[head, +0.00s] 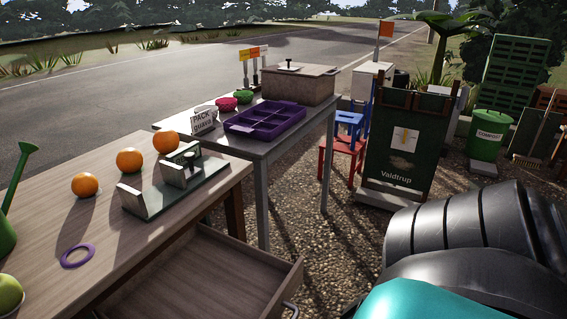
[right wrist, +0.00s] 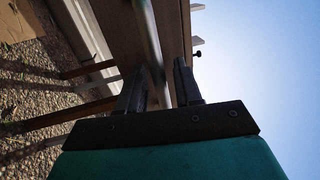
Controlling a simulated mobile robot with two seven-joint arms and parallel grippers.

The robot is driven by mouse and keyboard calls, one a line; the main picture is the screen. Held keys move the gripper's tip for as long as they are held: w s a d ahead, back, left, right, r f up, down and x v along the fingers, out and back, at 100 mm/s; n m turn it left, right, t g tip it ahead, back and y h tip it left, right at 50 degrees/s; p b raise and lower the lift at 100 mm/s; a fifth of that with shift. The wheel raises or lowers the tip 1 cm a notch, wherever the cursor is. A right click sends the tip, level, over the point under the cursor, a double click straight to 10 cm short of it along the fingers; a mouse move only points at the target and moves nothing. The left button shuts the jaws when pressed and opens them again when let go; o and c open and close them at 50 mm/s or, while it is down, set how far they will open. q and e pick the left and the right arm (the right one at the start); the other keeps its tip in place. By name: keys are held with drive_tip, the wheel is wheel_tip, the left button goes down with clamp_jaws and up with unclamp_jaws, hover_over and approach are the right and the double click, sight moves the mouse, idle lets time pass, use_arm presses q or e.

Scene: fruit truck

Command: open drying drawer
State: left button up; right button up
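The wooden drawer (head: 215,285) under the near table is pulled out, and its empty inside shows in the head view. A metal bar handle (head: 291,309) is on its front, partly cut off by the picture's lower edge. In the right wrist view my right gripper (right wrist: 160,72) has its two dark fingers apart, with the metal bar handle (right wrist: 149,30) running between them. A gap shows beside the bar, so the fingers do not look closed on it. My left gripper is not in view.
The wooden table (head: 130,225) holds oranges (head: 129,160), a purple ring (head: 77,255) and a metal-and-green device (head: 175,187). A grey table (head: 232,142) with a purple tray (head: 265,120) stands behind. Open gravel (head: 330,240) lies right of the drawer.

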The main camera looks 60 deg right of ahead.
drive_tip(key=v, duration=1.2)
drive_tip(key=shift+s+b, duration=0.3)
drive_tip(key=shift+b, duration=0.15)
drive_tip(key=shift+d, duration=0.1)
